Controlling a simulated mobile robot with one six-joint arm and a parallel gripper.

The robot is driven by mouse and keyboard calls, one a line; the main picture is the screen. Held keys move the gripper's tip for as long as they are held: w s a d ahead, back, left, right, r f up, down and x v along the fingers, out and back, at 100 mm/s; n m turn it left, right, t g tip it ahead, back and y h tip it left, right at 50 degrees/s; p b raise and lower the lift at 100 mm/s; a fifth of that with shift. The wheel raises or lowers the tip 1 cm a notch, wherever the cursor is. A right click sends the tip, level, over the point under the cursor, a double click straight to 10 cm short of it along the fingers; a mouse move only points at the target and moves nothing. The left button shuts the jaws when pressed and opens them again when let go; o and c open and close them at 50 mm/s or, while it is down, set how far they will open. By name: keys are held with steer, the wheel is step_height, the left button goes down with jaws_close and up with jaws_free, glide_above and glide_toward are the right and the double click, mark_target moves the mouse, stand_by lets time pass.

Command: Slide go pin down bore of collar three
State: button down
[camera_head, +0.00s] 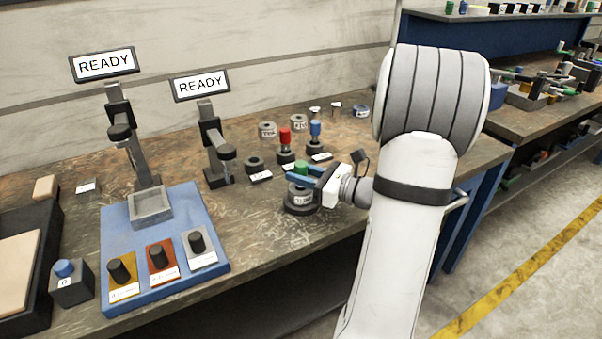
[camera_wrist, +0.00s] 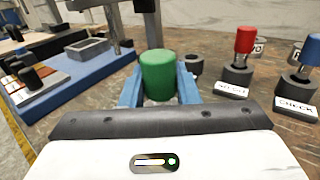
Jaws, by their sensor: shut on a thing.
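The go pin, with a green handle (camera_head: 301,168), is held upright between the blue fingers of my gripper (camera_head: 312,177). The green handle (camera_wrist: 158,75) fills the middle of the wrist view, with a finger on each side. Directly below it in the head view, a grey collar (camera_head: 300,194) with a white label stands on a dark round base (camera_head: 299,207). The label is too small to read surely. The pin's lower end is hidden, so I cannot tell whether it is inside the bore.
A red-handled pin (camera_head: 285,136) and a blue-handled pin (camera_head: 315,130) stand in dark holders behind. Loose labelled collars (camera_head: 267,129) lie farther back. A blue board (camera_head: 175,270) with knobs lies left, near two READY displays (camera_head: 104,64). Bare bench lies between.

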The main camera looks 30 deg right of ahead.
steer(key=shift+f+b, duration=0.35)
steer(key=shift+f, duration=0.2)
steer(key=c, duration=1)
jaws_free()
steer(key=v, duration=0.8)
steer(key=shift+p, duration=0.3)
steer(key=shift+a, duration=0.1)
